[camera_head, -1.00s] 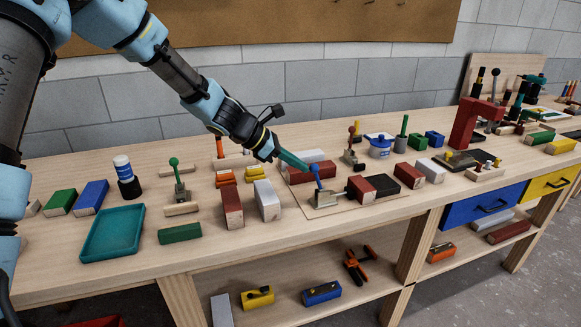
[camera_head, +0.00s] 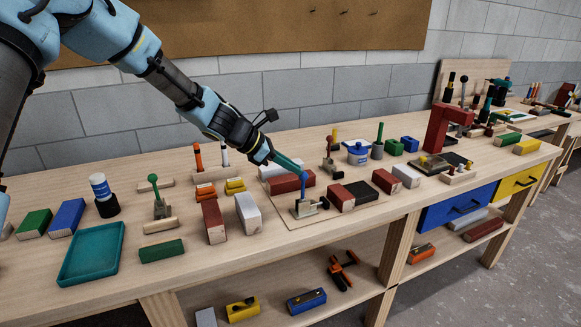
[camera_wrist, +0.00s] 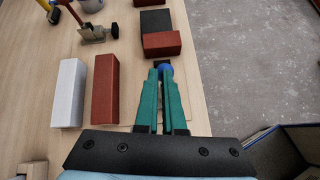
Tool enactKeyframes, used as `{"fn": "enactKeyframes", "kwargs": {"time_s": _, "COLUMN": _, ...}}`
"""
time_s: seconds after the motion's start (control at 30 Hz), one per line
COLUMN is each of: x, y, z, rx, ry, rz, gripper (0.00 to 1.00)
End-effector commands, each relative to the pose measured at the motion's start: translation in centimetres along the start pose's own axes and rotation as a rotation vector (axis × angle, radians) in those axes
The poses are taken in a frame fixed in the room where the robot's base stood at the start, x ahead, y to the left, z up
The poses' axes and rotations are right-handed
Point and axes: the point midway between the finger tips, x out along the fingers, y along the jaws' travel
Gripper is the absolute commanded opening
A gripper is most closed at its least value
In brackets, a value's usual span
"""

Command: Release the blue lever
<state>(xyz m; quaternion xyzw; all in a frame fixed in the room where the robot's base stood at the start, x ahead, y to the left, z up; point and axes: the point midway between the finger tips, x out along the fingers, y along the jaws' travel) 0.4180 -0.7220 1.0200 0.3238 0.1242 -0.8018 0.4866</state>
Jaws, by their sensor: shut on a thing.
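The blue lever (camera_head: 303,187) stands roughly upright on a small grey toggle clamp (camera_head: 304,208) on a thin wooden board. Its round blue tip (camera_wrist: 166,67) shows between my fingertips in the wrist view. My gripper (camera_head: 299,172) comes down from the upper left with its teal fingers shut on the lever's tip. The clamp's body is mostly hidden by the fingers in the wrist view. A red block (camera_head: 341,198) lies just right of the clamp's plunger, with a dark block (camera_head: 361,191) behind it. I cannot tell whether the plunger touches the red block.
A red block (camera_wrist: 105,89) and a white block (camera_wrist: 70,92) lie left of my fingers. Another clamp with a red lever (camera_head: 328,160) stands behind. A teal tray (camera_head: 92,252) and a green-knobbed clamp (camera_head: 160,207) are at the left. The bench's front edge is close.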

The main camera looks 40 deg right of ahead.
Motion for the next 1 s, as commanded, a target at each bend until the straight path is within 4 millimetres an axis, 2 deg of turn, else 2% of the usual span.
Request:
{"fn": "enactKeyframes", "kwargs": {"time_s": 0.03, "x": 0.4, "y": -0.4, "z": 0.8, "rx": 0.005, "ry": -0.012, "rz": -0.010, "gripper": 0.00}}
{"fn": "enactKeyframes", "kwargs": {"time_s": 0.47, "x": 0.0, "y": -0.4, "z": 1.5, "rx": 0.005, "ry": -0.014, "rz": -0.011, "gripper": 0.00}}
{"fn": "enactKeyframes", "kwargs": {"time_s": 0.67, "x": -1.7, "y": 0.1, "z": 2.8, "rx": 0.004, "ry": -0.010, "rz": -0.008, "gripper": 0.00}}
{"fn": "enactKeyframes", "kwargs": {"time_s": 1.0, "x": -5.5, "y": 1.2, "z": 6.2, "rx": 0.002, "ry": -0.005, "rz": -0.003, "gripper": 0.00}}
